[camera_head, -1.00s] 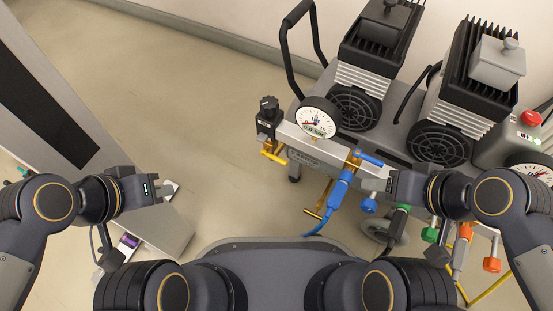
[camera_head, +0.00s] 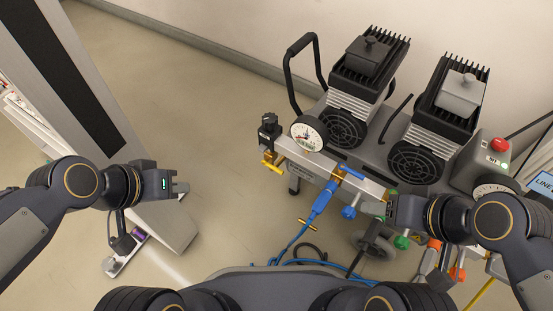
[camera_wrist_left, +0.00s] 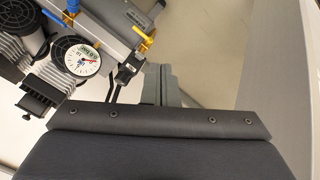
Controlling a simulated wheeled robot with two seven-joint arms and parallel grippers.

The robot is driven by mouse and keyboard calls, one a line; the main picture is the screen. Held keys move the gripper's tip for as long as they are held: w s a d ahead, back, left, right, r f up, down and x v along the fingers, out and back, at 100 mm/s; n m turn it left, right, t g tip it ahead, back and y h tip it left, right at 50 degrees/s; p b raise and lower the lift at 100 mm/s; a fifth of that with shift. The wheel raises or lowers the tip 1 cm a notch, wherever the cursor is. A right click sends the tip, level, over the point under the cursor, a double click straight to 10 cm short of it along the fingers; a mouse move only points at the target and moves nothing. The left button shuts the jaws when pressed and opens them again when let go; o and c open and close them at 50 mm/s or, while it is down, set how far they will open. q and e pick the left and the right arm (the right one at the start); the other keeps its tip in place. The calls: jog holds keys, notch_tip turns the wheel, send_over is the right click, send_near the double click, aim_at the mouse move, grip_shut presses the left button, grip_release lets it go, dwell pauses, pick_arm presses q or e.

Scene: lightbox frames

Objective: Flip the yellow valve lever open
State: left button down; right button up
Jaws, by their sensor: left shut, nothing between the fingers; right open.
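The yellow valve lever (camera_head: 272,166) sits at the left end of the grey manifold (camera_head: 318,160), below a black knob (camera_head: 269,128). It also shows in the left wrist view (camera_wrist_left: 148,42), just beyond the fingers. A blue-handled valve (camera_head: 350,173) with a blue hose fitting is further right on the manifold. My left gripper (camera_head: 183,187) is shut and empty, left of the yellow lever and apart from it. My right gripper (camera_head: 383,207) is open near the manifold's right end; its fingertips are hard to make out.
Two black motors (camera_head: 371,65) stand behind the manifold, with a round gauge (camera_head: 309,133) in front. A grey column (camera_head: 85,110) stands at the left. Blue hose (camera_head: 287,250) lies on the floor. Open floor lies between my left gripper and the manifold.

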pick_arm(q)
jog(key=w+d+f+m+p, duration=0.35)
jog(key=w+d, duration=0.45)
jog(key=w, duration=0.3)
jog(key=w+d+f+m+y+p, duration=0.1)
jog(key=w+d+f+m+p, duration=0.1)
jog(key=d+f, duration=0.6)
jog(key=w+f+m, duration=0.1)
jog(key=w, duration=0.1)
jog(key=shift+w+d+f+g, duration=0.15)
jog(key=shift+w+f+g, duration=0.15)
jog(key=shift+g, duration=0.1)
jog(key=shift+m, duration=0.25)
jog(key=b, duration=0.3)
send_near(273, 167)
jog(key=w+d+f, duration=0.2)
jog(key=d+f, duration=0.1)
jog(key=f, duration=0.1)
jog(key=shift+w+d+f+b, duration=0.35)
jog(key=shift+d+f, duration=0.1)
jog(key=shift+f, duration=0.2)
jog(key=shift+s+d, duration=0.1)
